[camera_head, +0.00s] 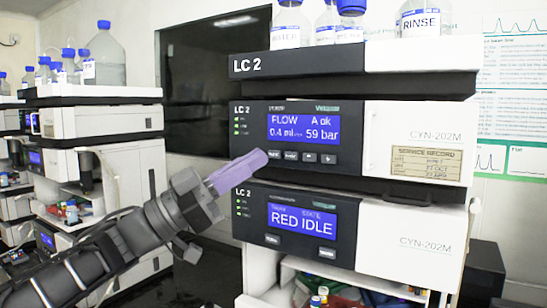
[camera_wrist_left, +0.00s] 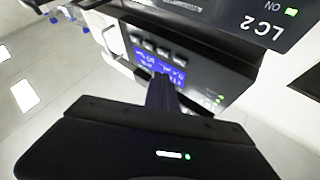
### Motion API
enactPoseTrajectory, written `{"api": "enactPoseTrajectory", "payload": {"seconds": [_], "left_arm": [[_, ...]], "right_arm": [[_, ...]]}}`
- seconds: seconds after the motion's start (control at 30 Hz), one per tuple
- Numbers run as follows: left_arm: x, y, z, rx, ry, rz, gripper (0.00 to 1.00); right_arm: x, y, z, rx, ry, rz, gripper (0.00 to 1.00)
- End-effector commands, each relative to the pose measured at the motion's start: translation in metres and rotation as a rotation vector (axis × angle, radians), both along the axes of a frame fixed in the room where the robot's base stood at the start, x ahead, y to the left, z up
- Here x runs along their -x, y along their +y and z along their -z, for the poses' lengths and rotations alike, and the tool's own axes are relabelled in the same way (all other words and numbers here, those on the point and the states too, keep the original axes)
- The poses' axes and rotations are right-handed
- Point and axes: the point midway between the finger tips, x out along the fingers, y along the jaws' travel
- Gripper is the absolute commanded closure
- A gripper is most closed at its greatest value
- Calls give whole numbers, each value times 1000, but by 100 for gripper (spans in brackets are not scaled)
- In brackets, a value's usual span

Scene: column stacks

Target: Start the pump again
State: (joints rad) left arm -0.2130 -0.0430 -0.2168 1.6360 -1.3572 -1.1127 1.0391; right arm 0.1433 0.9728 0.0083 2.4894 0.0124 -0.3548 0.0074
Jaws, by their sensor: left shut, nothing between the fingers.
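The pump module (camera_head: 315,140), labelled LC 2, has a lit blue display (camera_head: 305,126) reading FLOW, A ok, about 0.4 ml/min and 59 bar. A row of small dark buttons (camera_head: 309,157) lies under the display. My left gripper (camera_head: 258,158) is shut, with nothing in it, its tip at the left end of this row. I cannot tell whether it touches the leftmost button. In the left wrist view the fingers (camera_wrist_left: 163,92) point at the panel, beside its blue display (camera_wrist_left: 158,68). My right gripper is out of view.
Below is another LC 2 module whose display (camera_head: 302,219) reads RED IDLE. Bottles, one marked RINSE (camera_head: 421,20), stand on top of the stack. A service record label (camera_head: 427,163) is on the pump's white front. Another instrument stack (camera_head: 105,130) stands at left.

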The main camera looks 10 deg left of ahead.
Motion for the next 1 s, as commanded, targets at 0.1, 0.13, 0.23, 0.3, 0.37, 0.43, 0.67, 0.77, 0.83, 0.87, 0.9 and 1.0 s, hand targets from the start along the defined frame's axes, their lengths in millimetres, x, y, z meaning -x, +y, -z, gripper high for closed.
{"api": "enactPoseTrajectory", "payload": {"seconds": [0.1, 0.13, 0.23, 0.3, 0.37, 0.43, 0.67, 0.77, 0.83, 0.87, 0.9, 1.0], "left_arm": [[12, 5, 1, 2, -2, -1, 100], [15, 6, 1, 0, -2, -1, 100], [24, 10, 1, 0, -2, -1, 100], [27, 11, 1, 1, -1, 0, 100], [30, 12, 0, 1, -1, 0, 100], [31, 12, 0, 1, -1, 0, 100], [30, 12, 0, 0, 0, 0, 100], [30, 12, 0, 0, 0, 0, 100], [30, 12, 0, 0, 0, 0, 100], [30, 12, 0, 0, 0, 0, 100], [30, 12, 0, 0, 0, 0, 100], [30, 12, 0, 0, 0, 0, 100]], "right_arm": [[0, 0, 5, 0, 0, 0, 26], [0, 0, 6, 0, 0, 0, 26], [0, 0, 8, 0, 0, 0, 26], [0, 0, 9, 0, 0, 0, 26], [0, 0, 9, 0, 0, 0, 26], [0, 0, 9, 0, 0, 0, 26], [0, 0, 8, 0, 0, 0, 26], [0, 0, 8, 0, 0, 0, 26], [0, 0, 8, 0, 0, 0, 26], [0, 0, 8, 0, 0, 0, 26], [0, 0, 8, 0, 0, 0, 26], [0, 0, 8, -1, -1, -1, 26]]}}
